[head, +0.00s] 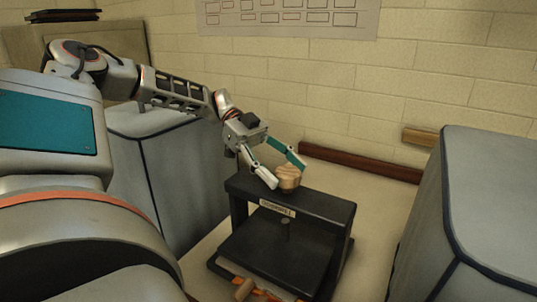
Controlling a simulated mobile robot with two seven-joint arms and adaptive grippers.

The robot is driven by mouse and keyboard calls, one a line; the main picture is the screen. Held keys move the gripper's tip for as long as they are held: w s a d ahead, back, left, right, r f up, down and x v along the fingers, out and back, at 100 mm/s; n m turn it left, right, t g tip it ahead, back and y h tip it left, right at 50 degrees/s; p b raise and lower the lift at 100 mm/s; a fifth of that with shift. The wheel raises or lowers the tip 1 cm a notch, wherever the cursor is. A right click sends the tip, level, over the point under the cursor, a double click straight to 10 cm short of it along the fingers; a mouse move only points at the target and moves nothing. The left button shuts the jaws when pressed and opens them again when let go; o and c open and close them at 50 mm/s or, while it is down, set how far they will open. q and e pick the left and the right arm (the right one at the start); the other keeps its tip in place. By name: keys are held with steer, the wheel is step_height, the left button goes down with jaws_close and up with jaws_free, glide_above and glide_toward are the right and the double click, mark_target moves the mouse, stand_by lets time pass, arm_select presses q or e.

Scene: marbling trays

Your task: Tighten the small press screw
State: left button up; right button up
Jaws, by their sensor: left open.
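The small press (335,228) is a black frame on the pale table, with a labelled top bar and a dark plate beneath it. Its screw has a round, ridged wooden knob (289,177) on top of the bar. The screw's lower end (285,227) shows under the bar. My left gripper (287,176) is open, with one finger on the near left of the knob and the other behind its upper right. Whether the fingers touch the knob cannot be told. My right gripper is not in view.
A large grey padded block (480,210) stands at the right and another (165,165) at the left. A dark red bar (360,164) lies along the brick wall. An orange item with a wooden handle (244,290) is at the press's front edge.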

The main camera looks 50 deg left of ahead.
arm_select(q)
steer(key=v, duration=1)
steer(key=shift+a, duration=0.25)
steer(key=shift+s, duration=0.1)
stand_by(0.7)
